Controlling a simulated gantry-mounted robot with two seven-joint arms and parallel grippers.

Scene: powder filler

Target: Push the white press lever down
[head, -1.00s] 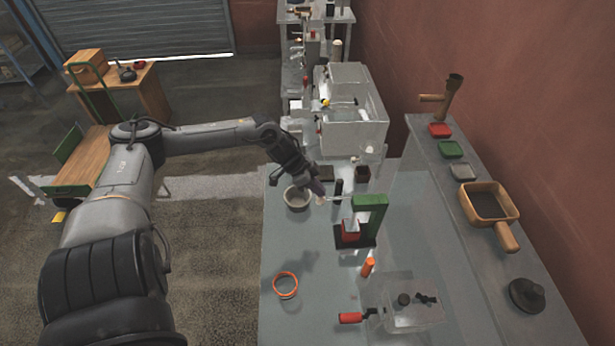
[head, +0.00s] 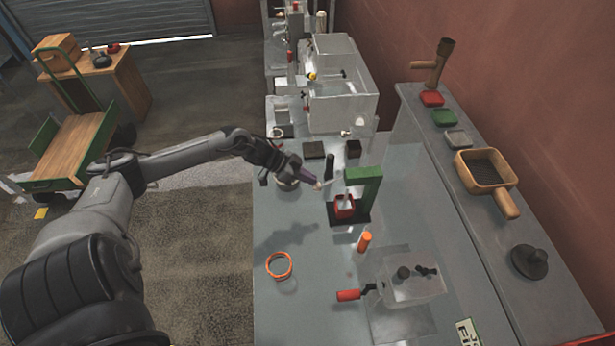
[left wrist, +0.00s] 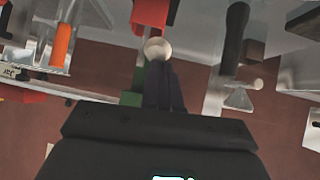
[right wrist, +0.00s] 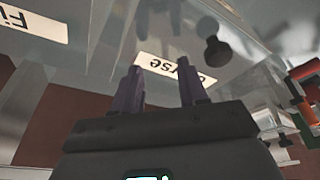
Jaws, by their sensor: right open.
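The green press (head: 370,180) stands on the table on a dark base, with a red block (head: 344,208) in it. Its white lever (head: 331,183) sticks out to the left and slopes down towards its free end. My left gripper (head: 315,183) is at that end. In the left wrist view the lever's round white knob (left wrist: 157,48) sits right at the tips of my left fingers (left wrist: 160,68), which are together; contact cannot be told for sure. My right gripper (right wrist: 160,80) shows only in the right wrist view, open and empty.
An orange ring (head: 279,266) lies front left on the table. An orange cylinder (head: 364,241) and a clear box with a red handle (head: 348,295) stand in front of the press. A grey bowl (head: 287,183) is partly hidden behind my left gripper.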

